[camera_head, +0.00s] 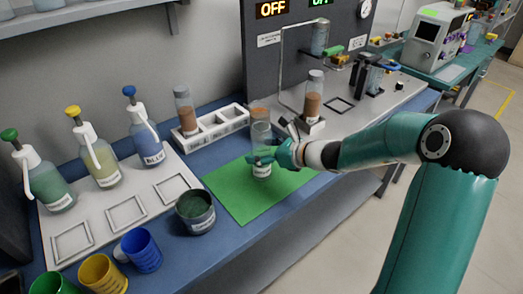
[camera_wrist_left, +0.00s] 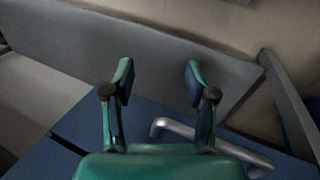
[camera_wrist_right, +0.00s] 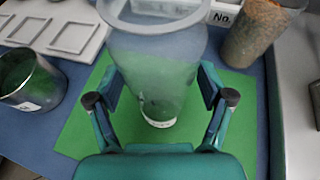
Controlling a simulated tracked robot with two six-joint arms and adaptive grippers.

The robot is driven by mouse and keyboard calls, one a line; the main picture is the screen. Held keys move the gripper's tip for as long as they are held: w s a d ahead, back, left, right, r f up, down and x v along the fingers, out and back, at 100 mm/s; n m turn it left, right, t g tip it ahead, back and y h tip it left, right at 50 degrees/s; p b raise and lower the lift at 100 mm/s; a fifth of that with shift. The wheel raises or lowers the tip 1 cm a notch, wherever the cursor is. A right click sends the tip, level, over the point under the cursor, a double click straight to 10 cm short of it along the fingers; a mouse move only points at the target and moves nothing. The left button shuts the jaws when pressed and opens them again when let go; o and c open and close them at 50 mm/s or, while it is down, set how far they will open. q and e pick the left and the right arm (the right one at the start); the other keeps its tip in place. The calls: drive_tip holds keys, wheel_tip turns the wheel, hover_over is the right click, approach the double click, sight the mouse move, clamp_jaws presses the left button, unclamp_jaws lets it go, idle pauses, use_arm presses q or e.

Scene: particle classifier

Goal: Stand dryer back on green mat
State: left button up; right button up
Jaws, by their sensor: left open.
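The dryer, a clear cylindrical vessel (camera_head: 261,133) with a white label near its base, is upright over the green mat (camera_head: 228,197). It fills the middle of the right wrist view (camera_wrist_right: 155,70), where the mat (camera_wrist_right: 85,135) shows around its base. I cannot tell whether its base touches the mat. My right gripper (camera_head: 262,160) has its fingers on both sides of the vessel's wall and is shut on it; the fingers also show in the right wrist view (camera_wrist_right: 161,88). My left gripper (camera_wrist_left: 158,75) is open and empty, away from the mat.
A dark cup (camera_head: 195,212) stands at the mat's left edge. A white rack (camera_head: 212,128) with a brown-filled tube is behind. Squeeze bottles (camera_head: 145,135) stand on a tray at left. Coloured cups (camera_head: 141,250) are in front. A grey machine (camera_head: 345,105) stands behind at right.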

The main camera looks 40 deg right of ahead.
drive_tip(key=shift+r, duration=0.15)
drive_tip(key=shift+s+d, duration=0.15)
drive_tip(key=shift+s, duration=0.1)
drive_tip(key=v, duration=1.1)
drive_tip(key=shift+s+p, duration=0.25)
drive_tip(key=shift+p, duration=0.2)
drive_tip(key=shift+r, duration=0.15)
